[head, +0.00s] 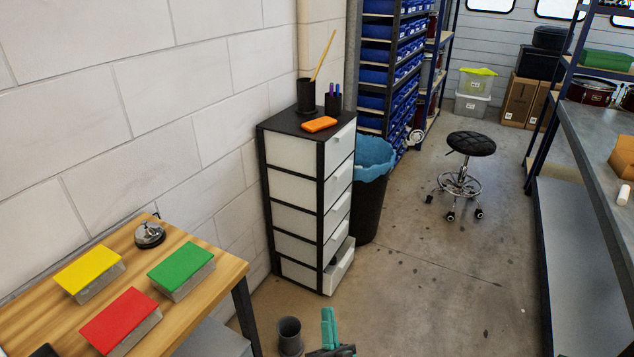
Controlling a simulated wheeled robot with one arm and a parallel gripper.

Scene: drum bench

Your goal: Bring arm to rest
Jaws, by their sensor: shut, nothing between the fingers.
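My gripper (329,328) shows at the bottom edge of the head view, with teal fingers pointing up. The fingers are together and nothing shows between them. The rest of my arm is mostly cut off by the bottom edge. The gripper is in front of the drawer unit (292,153) and to the right of the wooden table (222,275), apart from both in the picture.
The table bears yellow (88,269), green (181,265) and red (121,320) topped blocks and a bell (149,234). The drawer unit's lowest drawer (339,272) is partly open. A bin (368,207), a stool (460,183) and a grey bench (603,150) surround clear floor.

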